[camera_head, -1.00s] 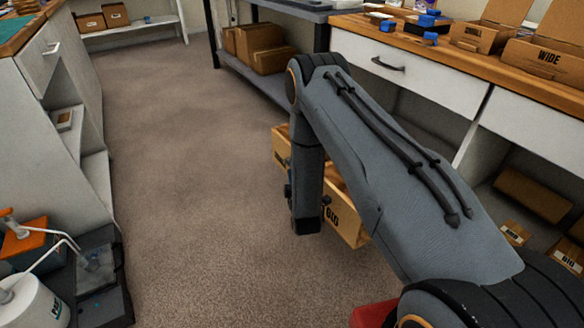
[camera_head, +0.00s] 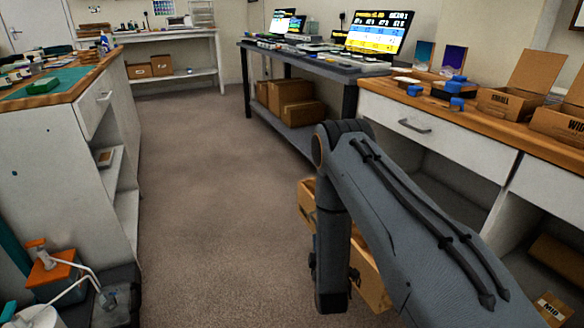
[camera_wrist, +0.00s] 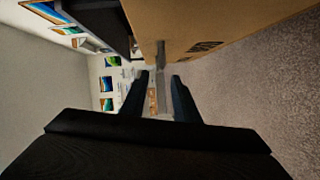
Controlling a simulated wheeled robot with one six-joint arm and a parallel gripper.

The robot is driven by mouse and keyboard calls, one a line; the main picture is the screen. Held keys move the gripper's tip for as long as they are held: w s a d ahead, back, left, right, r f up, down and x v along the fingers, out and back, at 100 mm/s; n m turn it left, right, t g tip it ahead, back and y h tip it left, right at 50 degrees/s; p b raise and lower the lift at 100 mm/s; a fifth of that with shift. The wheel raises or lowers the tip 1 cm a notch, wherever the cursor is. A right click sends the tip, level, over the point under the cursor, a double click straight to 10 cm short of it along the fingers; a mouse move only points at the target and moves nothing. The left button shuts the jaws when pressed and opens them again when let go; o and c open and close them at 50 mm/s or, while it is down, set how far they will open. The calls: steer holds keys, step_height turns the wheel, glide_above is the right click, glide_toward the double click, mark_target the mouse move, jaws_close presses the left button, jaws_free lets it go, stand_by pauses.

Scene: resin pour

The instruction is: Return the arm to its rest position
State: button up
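My arm (camera_head: 400,210) reaches in from the lower right in the head view. It bends at an elbow, and a dark link hangs down above the floor. My gripper's fingers cannot be made out there. In the wrist view my gripper (camera_wrist: 160,90) has its two dark fingers apart, with nothing seen held between them. A cardboard box (camera_head: 372,284) stands behind the hanging link and is partly hidden by it. A large cardboard surface with a dark label (camera_wrist: 205,25) fills the upper part of the wrist view, close to the fingers.
A wooden-topped counter (camera_head: 520,142) with drawers and open boxes runs along the right. A grey bench (camera_head: 310,52) with screens stands behind it. A white cabinet (camera_head: 50,150) stands on the left, with a bottle and an orange-topped device below.

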steer(key=s+a+r+m+g+y, duration=0.1)
steer(key=a+r+m+g+y, duration=0.4)
steer(key=a+r, duration=0.75)
steer(key=s+a+r+m+g+h, duration=0.1)
steer(key=s+a+r+g, duration=0.15)
steer(key=s, duration=0.25)
steer(key=s+a+r+g+h, duration=0.1)
steer(key=s+a+r+g, duration=0.1)
steer(key=s+r+g, duration=0.3)
steer(key=s+d+r+m+g+h, duration=0.1)
steer(key=s+r+g, duration=0.15)
steer(key=s, duration=0.65)
steer(key=s+d+r+m+g, duration=0.15)
steer(key=s+r, duration=0.25)
steer(key=s, duration=0.6)
steer(key=s+d+r+m+g+h, duration=0.1)
steer(key=s+r, duration=0.2)
steer(key=s, duration=0.6)
steer(key=d+r+m+p, duration=0.6)
steer(key=d+r+p, duration=1.1)
steer(key=r+p, duration=0.4)
steer(key=p, duration=0.4)
steer(key=shift+s, duration=0.25)
steer(key=shift+d+t, duration=0.1)
steer(key=shift+t, duration=0.15)
